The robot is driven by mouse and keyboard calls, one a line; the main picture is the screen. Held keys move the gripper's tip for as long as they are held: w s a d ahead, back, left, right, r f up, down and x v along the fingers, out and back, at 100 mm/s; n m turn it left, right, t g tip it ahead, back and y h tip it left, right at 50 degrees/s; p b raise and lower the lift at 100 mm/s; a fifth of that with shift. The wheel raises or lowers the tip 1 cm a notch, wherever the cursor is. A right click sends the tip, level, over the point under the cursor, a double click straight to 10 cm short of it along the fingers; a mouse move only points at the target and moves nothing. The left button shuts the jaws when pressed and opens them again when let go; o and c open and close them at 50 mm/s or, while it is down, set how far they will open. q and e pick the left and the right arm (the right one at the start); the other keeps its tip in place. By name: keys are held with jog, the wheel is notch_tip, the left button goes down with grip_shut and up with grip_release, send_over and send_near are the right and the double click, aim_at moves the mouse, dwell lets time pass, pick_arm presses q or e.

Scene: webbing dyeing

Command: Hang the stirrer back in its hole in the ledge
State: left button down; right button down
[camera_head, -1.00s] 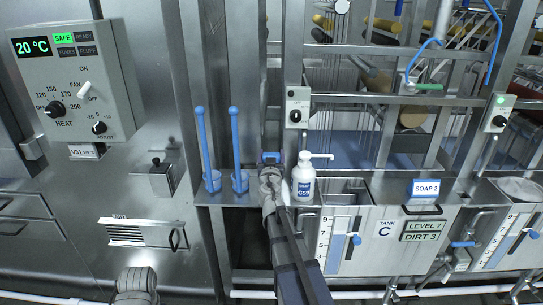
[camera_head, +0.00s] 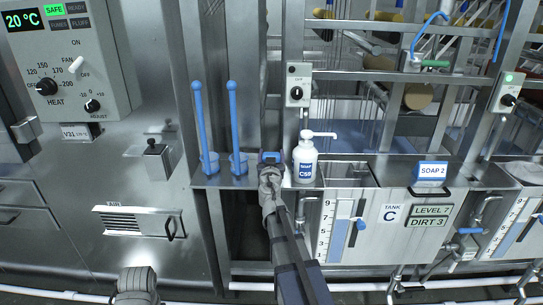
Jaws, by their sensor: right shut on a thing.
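My right gripper (camera_head: 269,162) is seen from behind at the ledge (camera_head: 222,181), right of two blue cups and left of the white bottle. It is shut on the stirrer (camera_head: 270,156), of which only a small blue part shows above the jaws. The rest of the stirrer is hidden behind my gripper and arm. The hole in the ledge cannot be made out, and I cannot tell whether the stirrer is in it. Only a grey part of my left arm shows at the bottom left; its gripper is out of view.
Two blue cups (camera_head: 209,165) with upright blue sticks (camera_head: 201,115) stand close left of the gripper. A white pump bottle (camera_head: 305,160) stands close right. Tank C (camera_head: 385,222) is further right, and a control panel (camera_head: 70,65) is at the upper left.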

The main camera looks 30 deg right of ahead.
grip_release()
jog(key=v, duration=0.8)
jog(key=shift+d, duration=0.1)
dwell(0.6)
